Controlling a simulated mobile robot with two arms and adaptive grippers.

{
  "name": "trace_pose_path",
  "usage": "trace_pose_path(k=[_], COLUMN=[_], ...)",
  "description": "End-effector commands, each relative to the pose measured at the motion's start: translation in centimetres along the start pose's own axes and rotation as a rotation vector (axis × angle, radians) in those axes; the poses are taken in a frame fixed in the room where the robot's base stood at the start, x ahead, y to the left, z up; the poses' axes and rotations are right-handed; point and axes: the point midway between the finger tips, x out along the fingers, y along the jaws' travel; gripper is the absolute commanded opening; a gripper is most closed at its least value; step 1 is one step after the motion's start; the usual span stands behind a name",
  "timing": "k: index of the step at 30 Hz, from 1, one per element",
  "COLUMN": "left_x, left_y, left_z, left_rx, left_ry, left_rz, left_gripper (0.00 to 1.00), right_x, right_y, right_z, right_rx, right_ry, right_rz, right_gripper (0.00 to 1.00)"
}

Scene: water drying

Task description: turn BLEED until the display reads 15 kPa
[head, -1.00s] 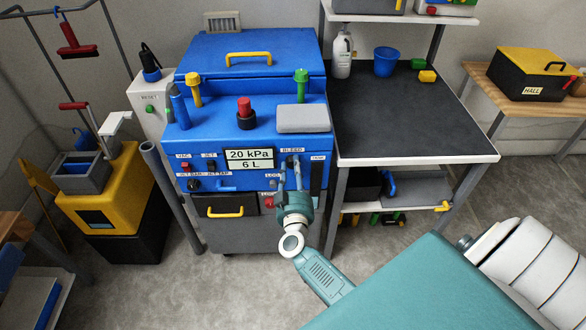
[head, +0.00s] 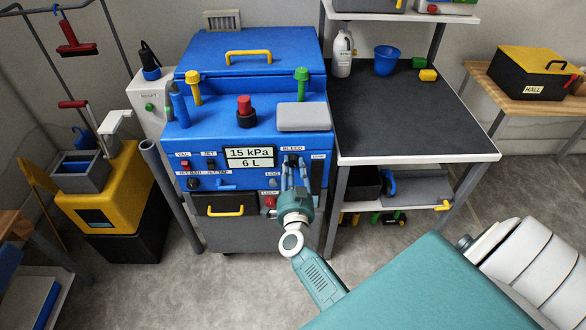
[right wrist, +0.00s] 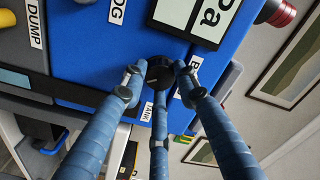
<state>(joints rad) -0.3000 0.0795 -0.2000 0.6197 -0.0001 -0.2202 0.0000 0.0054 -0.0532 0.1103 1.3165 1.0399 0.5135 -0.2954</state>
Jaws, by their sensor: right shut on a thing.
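The display (head: 249,158) on the front of the blue machine (head: 210,143) reads 15 kPa above 6 L. The BLEED knob shows as a black round knob (right wrist: 160,73) in the right wrist view. My right gripper (head: 293,170) reaches up to it from below, and its fingers are shut around the knob. In the head view the fingers partly cover the knob, below the BLEED label (head: 292,149). My left gripper is not in view.
Other controls sit close by on the panel, including a red LOCK button (head: 269,201) and a red switch (head: 185,165). A dark-topped bench (head: 410,115) stands to the right. A yellow-and-black unit (head: 110,190) stands to the left.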

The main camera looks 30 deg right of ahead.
Motion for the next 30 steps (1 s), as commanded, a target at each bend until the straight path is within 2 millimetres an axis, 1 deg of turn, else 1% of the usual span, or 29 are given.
trace_pose_path(k=[1,6,12,29,30], left_x=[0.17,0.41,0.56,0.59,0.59], left_y=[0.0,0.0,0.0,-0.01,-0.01], left_z=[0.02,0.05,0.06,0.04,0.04], left_rx=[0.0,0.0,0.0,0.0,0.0], left_ry=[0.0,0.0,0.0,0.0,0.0], left_rz=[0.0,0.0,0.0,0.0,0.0], left_gripper=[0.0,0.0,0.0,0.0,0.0], right_x=[0.23,0.25,0.26,0.28,0.29], right_y=[-0.23,-0.2,-0.22,-0.16,-0.15], right_z=[-0.45,-0.51,-0.58,-0.69,-0.69], right_rx=[0.032,0.127,0.194,0.221,0.221], right_ry=[0.012,0.011,0.013,0.014,0.014], right_rz=[-0.004,-0.005,-0.005,-0.004,-0.004], right_gripper=[0.04,0.04,0.04,0.04,0.36])
